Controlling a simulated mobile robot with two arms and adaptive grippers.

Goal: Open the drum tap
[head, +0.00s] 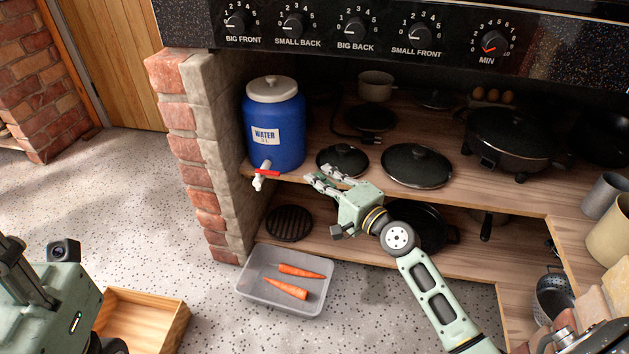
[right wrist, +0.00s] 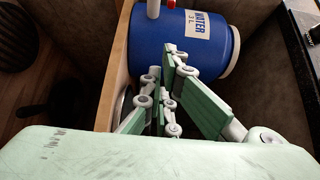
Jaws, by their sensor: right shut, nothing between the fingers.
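The blue water drum (head: 274,128) with a white lid stands upright at the left end of the upper wooden shelf. Its white tap (head: 259,180) sticks out low at the front, with a red handle (head: 268,172) lying crosswise on top. My right gripper (head: 314,178) is shut and empty, to the right of the tap and apart from it. In the right wrist view its closed fingers (right wrist: 172,56) overlap the drum (right wrist: 190,48), and part of the tap (right wrist: 153,9) shows at the top edge. Part of my left gripper (head: 40,300) shows at the lower left; its fingertips are unclear.
The brick pillar (head: 200,150) stands left of the drum. Black lids (head: 416,165) and a pan (head: 510,135) occupy the shelf to the right. Below, a grey plastic tray (head: 262,295) with carrots and a wooden box (head: 145,318) sit on the floor.

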